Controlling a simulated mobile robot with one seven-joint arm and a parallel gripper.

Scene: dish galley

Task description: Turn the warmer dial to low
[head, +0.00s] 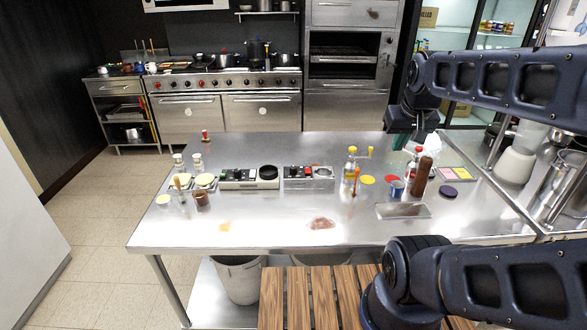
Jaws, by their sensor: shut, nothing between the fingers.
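Two small control units stand side by side in the middle of the steel table. The left one (238,184) is pale, with dark parts on top and a large round black piece (268,172) at its right end. The right one (298,183) is grey, with dark parts and a small red piece on top. I cannot tell which carries the warmer dial, and no dial marking is readable. My gripper (402,141) hangs over the table's back right, apart from both units. It is small and partly hidden by my wrist; it is shut and empty.
A yellow-topped grinder (350,168), a brown mill (421,177), a blue cup (397,188) and a shallow tray (418,212) stand right of the units. Jars and shakers (197,161) stand left. The table's front strip (270,235) is mostly clear, with two food patches.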

